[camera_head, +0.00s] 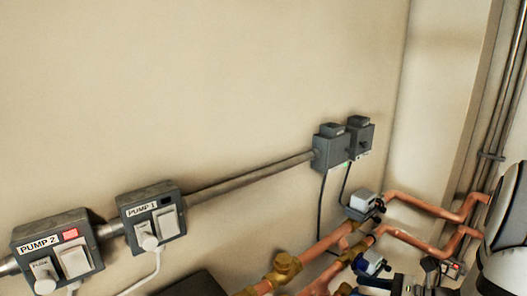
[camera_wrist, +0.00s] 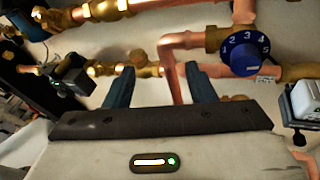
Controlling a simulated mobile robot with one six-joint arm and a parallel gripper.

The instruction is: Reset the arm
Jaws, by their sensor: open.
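My gripper (camera_wrist: 160,76) shows in the wrist view with its two dark blue fingers spread apart. It is open, and no held object shows between the fingers. A bent copper pipe (camera_wrist: 172,72) passes behind the gap between the fingers. I cannot tell how far it is from the fingertips, or whether either finger touches it. My gripper is not clearly visible in the head view.
A blue numbered dial (camera_wrist: 244,54) sits close right of my gripper, and a grey-white box (camera_wrist: 305,101) is at the far right. The head view shows PUMP 1 (camera_head: 152,217) and PUMP 2 (camera_head: 58,249) boxes, brass and copper pipework (camera_head: 322,246), and bare wall (camera_head: 200,85) above.

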